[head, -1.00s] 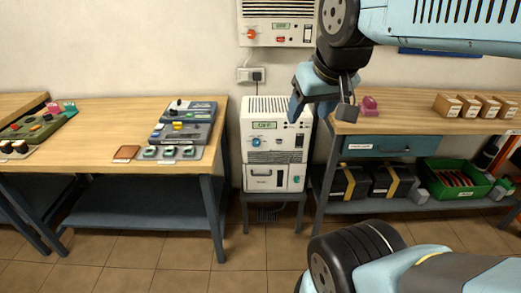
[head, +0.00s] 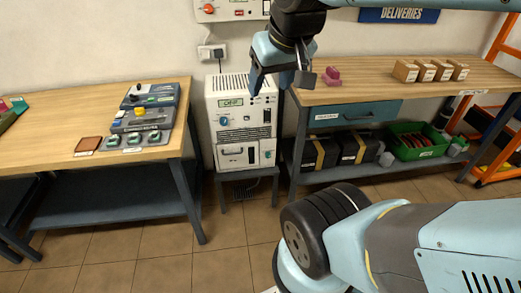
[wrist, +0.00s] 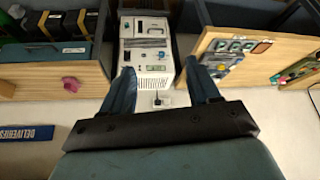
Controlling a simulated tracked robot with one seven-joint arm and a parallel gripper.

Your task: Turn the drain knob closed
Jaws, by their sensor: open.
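A white cabinet unit (head: 213,98) stands on a low stand between two benches. I cannot read which knob is the drain knob. My gripper (head: 280,82) is open and empty, raised above the unit's right top in the head view, apart from both knobs. In the upside-down wrist view the unit (wrist: 146,55) shows between the open fingers of my gripper (wrist: 160,66).
The left bench (head: 60,130) holds trays of small devices. The right bench (head: 365,88) holds a pink object (head: 332,76) and several boxes (head: 428,71). A wall unit (head: 235,10) and a socket (head: 212,52) are above. Floor before the unit is clear.

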